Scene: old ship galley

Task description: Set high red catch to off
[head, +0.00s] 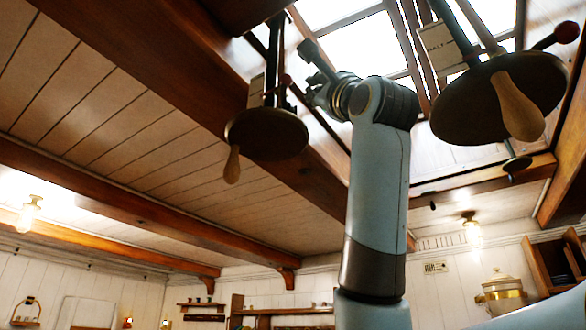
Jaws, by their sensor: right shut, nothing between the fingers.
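Two dark fittings hang by the skylight, each with a round plate and a wooden handle. The left fitting (266,136) has a small red end (286,80) on its upright part. The right fitting (497,97) has a rod with a larger red knob (566,30) at the upper right. I cannot tell which red part is the high red catch, or its setting. My right gripper (309,52) is raised, shut and empty, just right of the left fitting's red end. I cannot tell whether they touch. My left gripper is not in view.
A wooden beam (180,65) crosses the ceiling beside the left fitting. The bright skylight (365,50) is behind my right gripper. A pale label (440,46) is on the right fitting. Lamps (472,230) and shelves (290,311) are lower, far away.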

